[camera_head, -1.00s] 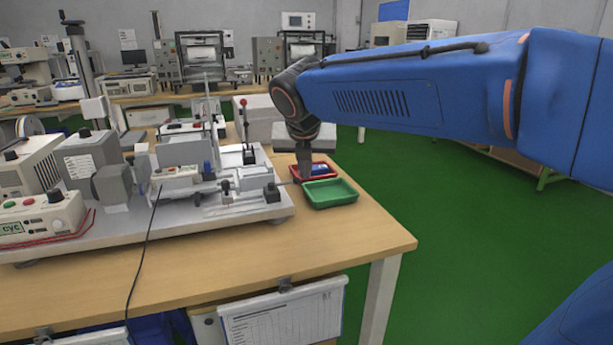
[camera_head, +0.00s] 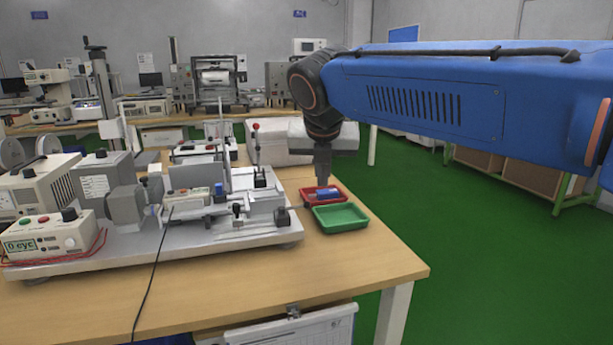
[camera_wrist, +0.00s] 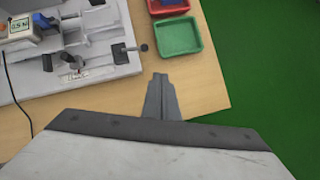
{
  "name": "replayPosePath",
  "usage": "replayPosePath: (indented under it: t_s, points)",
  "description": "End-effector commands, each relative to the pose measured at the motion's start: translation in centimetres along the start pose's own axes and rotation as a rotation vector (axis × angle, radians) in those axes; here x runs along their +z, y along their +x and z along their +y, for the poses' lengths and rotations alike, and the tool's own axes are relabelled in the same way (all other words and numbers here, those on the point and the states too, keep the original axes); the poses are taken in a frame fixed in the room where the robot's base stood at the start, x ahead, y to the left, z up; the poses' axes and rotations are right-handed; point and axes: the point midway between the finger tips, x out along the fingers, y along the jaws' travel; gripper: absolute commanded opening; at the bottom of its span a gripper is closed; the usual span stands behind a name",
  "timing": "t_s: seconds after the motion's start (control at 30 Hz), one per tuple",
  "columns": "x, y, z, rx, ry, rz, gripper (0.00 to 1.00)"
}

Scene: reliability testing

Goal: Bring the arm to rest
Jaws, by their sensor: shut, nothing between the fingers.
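My gripper (camera_head: 323,178) hangs at the end of my blue arm in the head view, fingers pointing down, in line with the red tray (camera_head: 338,191) near the table's right edge. In the wrist view my gripper (camera_wrist: 162,84) is shut and empty, with its fingertips over bare table (camera_wrist: 205,85). The wrist view shows the fingers apart from the trays. A blue item (camera_head: 327,193) lies in the red tray.
An empty green tray (camera_head: 341,218) sits in front of the red tray. A test rig (camera_head: 180,240) with a control box (camera_head: 52,235) fills the table's left side. A cable (camera_head: 155,270) hangs over the front edge. Green floor is clear at right.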

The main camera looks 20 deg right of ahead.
Motion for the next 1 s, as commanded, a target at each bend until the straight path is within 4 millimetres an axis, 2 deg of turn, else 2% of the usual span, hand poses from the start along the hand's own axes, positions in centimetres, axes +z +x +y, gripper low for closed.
replayPosePath:
  t_s: [0.17, 0.27, 0.7, 1.0]
  points:
    - [-0.3, 0.1, -0.3, 0.001, 0.030, 0.003, 0.00]
    - [-1.3, 0.3, -1.1, 0.003, 0.131, 0.013, 0.00]
    - [-10.2, 3.1, -7.1, -0.012, 1.038, 0.110, 0.00]
    - [-17.0, 5.2, -10.3, -0.063, 1.690, 0.173, 0.00]
